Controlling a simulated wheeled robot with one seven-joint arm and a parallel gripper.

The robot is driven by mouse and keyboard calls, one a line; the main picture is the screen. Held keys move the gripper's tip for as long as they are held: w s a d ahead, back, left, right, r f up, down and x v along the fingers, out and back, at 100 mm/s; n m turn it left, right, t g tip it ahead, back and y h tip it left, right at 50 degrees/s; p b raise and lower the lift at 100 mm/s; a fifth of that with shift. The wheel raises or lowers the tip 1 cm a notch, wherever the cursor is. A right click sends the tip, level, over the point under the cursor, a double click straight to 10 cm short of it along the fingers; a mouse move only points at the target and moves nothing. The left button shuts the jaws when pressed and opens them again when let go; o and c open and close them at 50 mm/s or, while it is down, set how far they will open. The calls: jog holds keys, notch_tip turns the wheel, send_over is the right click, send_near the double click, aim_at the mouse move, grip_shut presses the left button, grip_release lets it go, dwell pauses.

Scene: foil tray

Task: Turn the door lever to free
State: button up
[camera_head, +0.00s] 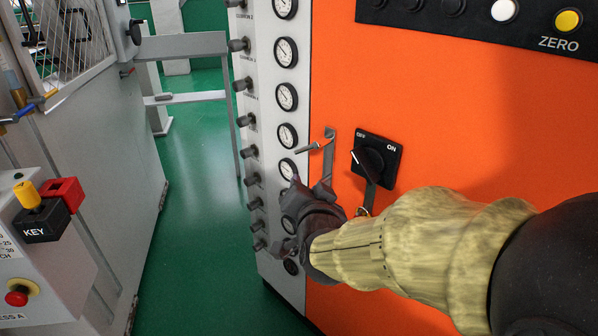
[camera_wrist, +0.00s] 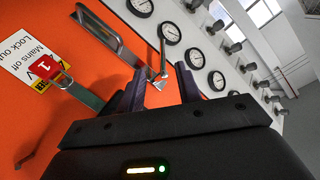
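The door lever (camera_head: 328,160) is a grey metal bar on the orange panel, with a short rod (camera_head: 308,148) sticking out to the left near its top. In the wrist view the bar (camera_wrist: 110,35) slants down from the upper left. It ends near a thin rod (camera_wrist: 163,62), just beyond my fingertips. My gripper (camera_head: 310,190) is just below the lever in the head view and hides its lower end. In the wrist view my gripper (camera_wrist: 159,78) has its two dark fingers apart, with nothing held between them. I cannot make out a "free" mark.
A black OFF/ON rotary switch (camera_head: 376,160) is right of the lever. Gauges (camera_head: 287,97) and knobs (camera_head: 243,84) line the left edge. Green floor (camera_head: 205,200) is clear.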

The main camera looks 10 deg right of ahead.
jog(key=m+t+b, duration=0.1)
jog(key=m+t+h+b, duration=0.1)
jog(key=b, duration=0.1)
jog(key=shift+s+d+f, duration=0.15)
jog(key=shift+d+f, duration=0.15)
jog(key=shift+f, duration=0.1)
jog(key=p, duration=0.9)
send_near(303, 150)
jog(key=w, duration=0.3)
jog(key=w+d, duration=0.1)
jog(key=w, duration=0.6)
jog(key=shift+w+d+f+p, duration=0.25)
jog(key=shift+w+p, duration=0.05)
jog(key=shift+w, duration=0.05)
jog(key=shift+c, duration=0.4)
grip_shut()
